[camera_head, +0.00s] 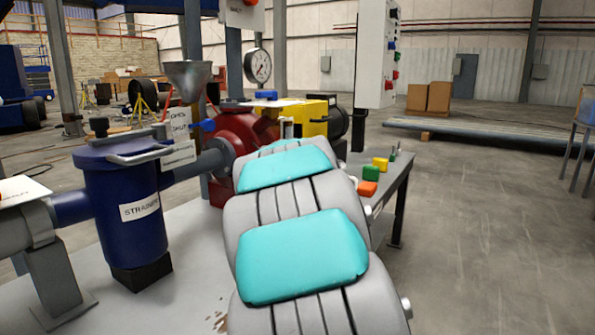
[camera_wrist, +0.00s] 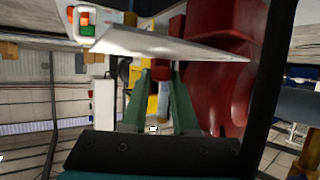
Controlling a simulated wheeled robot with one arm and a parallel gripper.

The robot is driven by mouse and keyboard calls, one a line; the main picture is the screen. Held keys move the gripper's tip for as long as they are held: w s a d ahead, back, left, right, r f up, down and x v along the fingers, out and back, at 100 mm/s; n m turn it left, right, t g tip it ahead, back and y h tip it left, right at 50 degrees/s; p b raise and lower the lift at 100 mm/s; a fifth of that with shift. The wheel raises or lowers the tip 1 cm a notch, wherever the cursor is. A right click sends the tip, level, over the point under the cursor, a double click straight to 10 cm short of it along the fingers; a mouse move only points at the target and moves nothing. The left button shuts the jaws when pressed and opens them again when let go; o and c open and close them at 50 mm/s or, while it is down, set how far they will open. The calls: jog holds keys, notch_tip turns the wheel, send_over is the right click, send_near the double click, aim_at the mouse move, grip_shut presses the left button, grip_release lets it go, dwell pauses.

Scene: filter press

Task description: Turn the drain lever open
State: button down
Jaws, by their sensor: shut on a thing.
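My gripper (camera_wrist: 161,76) shows in the wrist view with two green fingers, shut around a small dark red piece (camera_wrist: 161,73) between the tips. I cannot tell whether this piece is the drain lever's handle. A large red body (camera_wrist: 220,75) is close at the right. In the head view my arm hides the gripper and what it holds. The red body (camera_head: 238,132) stands beyond my arm there. A small blue handle (camera_head: 204,125) sits at its left, next to a white sign (camera_head: 180,122) whose lettering is hard to read.
Orange (camera_head: 367,188) and yellow (camera_head: 380,164) blocks lie at the bench's right edge. A pale plate (camera_wrist: 150,38) crosses the wrist view above the fingers.

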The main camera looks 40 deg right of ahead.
jog(key=shift+w+a+r+m+g+h+p, duration=0.1)
jog(key=shift+w+a+m+g+h+p, duration=0.25)
jog(key=shift+m+g+h+p, duration=0.45)
jog(key=shift+w+a+f+m+g+h+p, duration=0.1)
jog(key=shift+w+a+m+g+h+p, duration=0.1)
jog(key=shift+w+m+g+h+p, duration=0.55)
jog(key=shift+a+r+m+g+h+p, duration=0.1)
jog(key=shift+a+m+g+h+p, duration=0.35)
jog(key=shift+m+g, duration=0.65)
jog(key=shift+w+d+m+g, duration=0.1)
jog(key=shift+m+g, duration=0.15)
jog(key=shift+m, duration=0.2)
jog(key=c, duration=0.7)
grip_release()
jog(key=shift+b+v, duration=0.45)
jog(key=shift+v, duration=3.45)
